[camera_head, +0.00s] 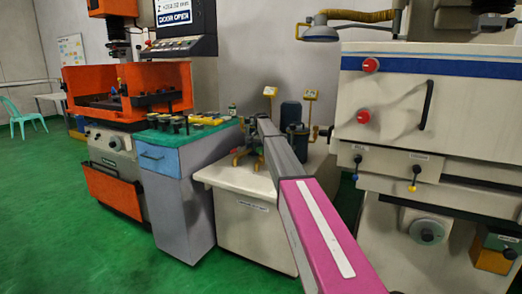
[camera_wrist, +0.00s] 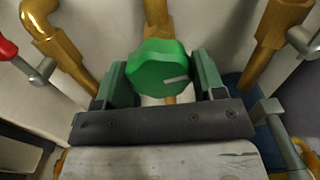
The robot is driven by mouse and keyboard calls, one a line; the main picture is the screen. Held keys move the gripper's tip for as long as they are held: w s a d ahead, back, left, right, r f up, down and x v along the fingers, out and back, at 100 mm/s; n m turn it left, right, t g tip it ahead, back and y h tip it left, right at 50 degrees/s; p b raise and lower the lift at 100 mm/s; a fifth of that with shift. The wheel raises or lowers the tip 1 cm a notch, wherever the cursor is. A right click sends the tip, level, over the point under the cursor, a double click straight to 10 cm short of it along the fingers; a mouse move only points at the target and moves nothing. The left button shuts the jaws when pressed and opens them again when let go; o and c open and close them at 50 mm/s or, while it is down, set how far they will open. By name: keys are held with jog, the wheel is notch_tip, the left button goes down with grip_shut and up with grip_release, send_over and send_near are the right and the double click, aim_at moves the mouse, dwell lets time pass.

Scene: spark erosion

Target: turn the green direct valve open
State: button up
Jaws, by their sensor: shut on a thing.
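The green valve (camera_wrist: 158,68) is a rounded, faceted knob with a pale pointer mark on its right half, slanting slightly. It sits on a brass pipe in the wrist view. My gripper (camera_wrist: 162,80) has its two green-grey fingers on the left and right sides of the knob and is shut on it. In the head view my arm reaches to the pipework on the white unit (camera_head: 237,208), and the knob and fingers are hidden there.
Brass pipes (camera_wrist: 275,38) stand close on both sides of my gripper. A red-handled lever (camera_wrist: 7,48) is at the left, and a metal lever (camera_wrist: 300,42) at the right. In the head view, a blue-grey cabinet (camera_head: 185,200) stands left and a large white machine (camera_head: 430,115) right.

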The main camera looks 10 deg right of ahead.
aim_at(261, 148)
jog(key=n, duration=0.5)
jog(key=shift+n, duration=0.3)
jog(key=n, duration=1)
jog(key=shift+n, duration=0.4)
jog(key=n, duration=0.5)
jog(key=shift+n, duration=0.3)
jog(key=o, duration=0.9)
jog(key=shift+o, duration=0.2)
jog(key=shift+r, duration=0.1)
notch_tip(261, 148, up, 10)
jog(key=shift+f, duration=0.2)
jog(key=shift+r, duration=0.5)
